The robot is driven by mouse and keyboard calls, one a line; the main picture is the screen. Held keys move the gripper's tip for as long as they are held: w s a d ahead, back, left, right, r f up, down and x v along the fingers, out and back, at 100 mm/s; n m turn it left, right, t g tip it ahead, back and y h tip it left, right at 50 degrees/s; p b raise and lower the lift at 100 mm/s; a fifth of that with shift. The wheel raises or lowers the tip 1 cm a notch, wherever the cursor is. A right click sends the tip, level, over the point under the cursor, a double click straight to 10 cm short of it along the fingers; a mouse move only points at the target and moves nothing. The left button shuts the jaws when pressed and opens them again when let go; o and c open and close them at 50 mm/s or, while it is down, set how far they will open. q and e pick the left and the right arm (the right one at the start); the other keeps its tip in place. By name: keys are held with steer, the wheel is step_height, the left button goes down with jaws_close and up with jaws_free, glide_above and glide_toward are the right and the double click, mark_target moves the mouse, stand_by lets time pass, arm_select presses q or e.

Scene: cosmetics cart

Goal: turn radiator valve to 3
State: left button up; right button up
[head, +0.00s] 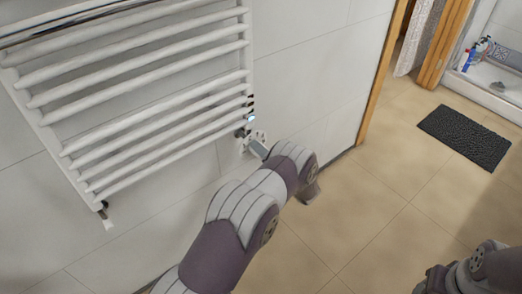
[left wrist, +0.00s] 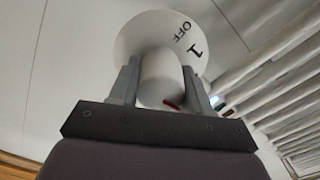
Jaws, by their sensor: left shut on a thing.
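The radiator valve (head: 251,137) is at the lower right corner of the white towel radiator (head: 150,90). In the left wrist view it shows as a white knob (left wrist: 160,78) in front of a round white dial (left wrist: 150,30). The dial reads "OFF" and "1" on its right side; other marks are hidden. A small red mark shows low on the knob's right side. My left gripper (head: 257,149) is shut on the knob, with one finger on each side. Only part of my right arm shows at the lower right of the head view, and its gripper is out of view.
Tiled wall surrounds the radiator. A wooden door frame (head: 384,70) stands to the right of the valve. Beyond lie a dark mat (head: 465,136) on the floor and a shower tray with bottles (head: 470,55). The tiled floor (head: 350,215) between is clear.

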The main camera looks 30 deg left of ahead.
arm_select(q)
steer(key=shift+m, duration=1.9)
steer(key=o, duration=1)
steer(key=shift+w+d+f, duration=0.1)
steer(key=p+v, duration=0.2)
steer(key=v, duration=1)
steer(key=shift+d, duration=0.3)
